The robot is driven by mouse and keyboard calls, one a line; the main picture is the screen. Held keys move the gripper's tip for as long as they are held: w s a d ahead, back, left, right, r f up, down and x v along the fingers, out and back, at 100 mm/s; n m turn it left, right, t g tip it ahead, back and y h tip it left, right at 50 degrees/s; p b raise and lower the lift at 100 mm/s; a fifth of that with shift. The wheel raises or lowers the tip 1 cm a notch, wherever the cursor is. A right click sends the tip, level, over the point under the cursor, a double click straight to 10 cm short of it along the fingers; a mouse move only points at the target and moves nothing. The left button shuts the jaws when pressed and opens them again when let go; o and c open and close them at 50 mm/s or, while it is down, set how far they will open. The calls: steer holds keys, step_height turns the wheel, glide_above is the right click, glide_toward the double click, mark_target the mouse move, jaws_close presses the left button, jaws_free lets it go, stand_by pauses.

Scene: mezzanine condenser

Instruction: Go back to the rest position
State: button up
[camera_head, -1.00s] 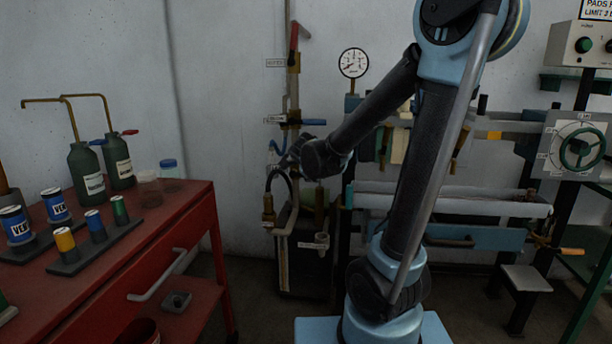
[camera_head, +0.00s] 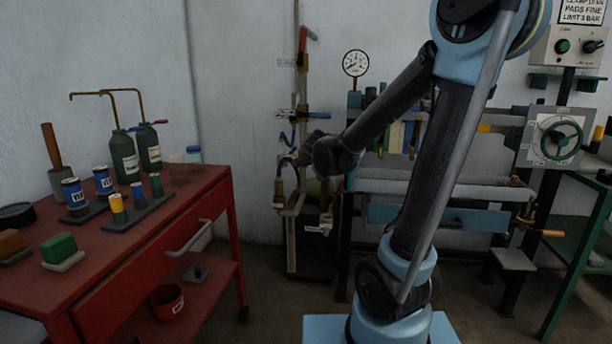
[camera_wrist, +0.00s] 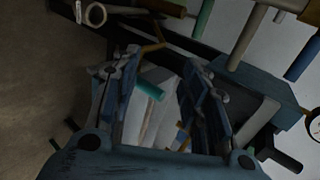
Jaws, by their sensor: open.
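My arm is stretched forward and left in the head view. My gripper (camera_head: 293,160) is at its end, in front of the pipework on the back wall, small and dark there. In the wrist view my gripper (camera_wrist: 160,75) has its two fingers spread apart with nothing held between them. Pale and teal parts of the equipment show beyond the gap. Whether the fingers touch any pipe cannot be told.
A red cart (camera_head: 150,255) with bottles, cans and blocks stands at left. Open floor shows between cart and arm.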

steer(key=s+d+f+n+g, duration=0.3)
steer(key=s+d+n, duration=0.25)
steer(key=s, duration=0.35)
steer(key=s+d+f+n+g, duration=0.2)
steer(key=s+d+f+n, duration=0.1)
steer(key=s+d+n, duration=0.4)
steer(key=s+f+n+g+y, duration=0.1)
steer(key=s+f+n+g, duration=0.1)
steer(key=s, duration=0.6)
steer(key=s+f+n+g+y, duration=0.1)
steer(key=s+f+n, duration=0.3)
steer(key=s, duration=0.4)
steer(key=shift+s+a+n+g, duration=0.2)
steer(key=shift+s+n+g, duration=0.15)
steer(key=shift+n, duration=0.4)
steer(key=shift+f, duration=0.1)
steer(key=shift+w+f, duration=0.2)
steer(key=shift+w, duration=0.3)
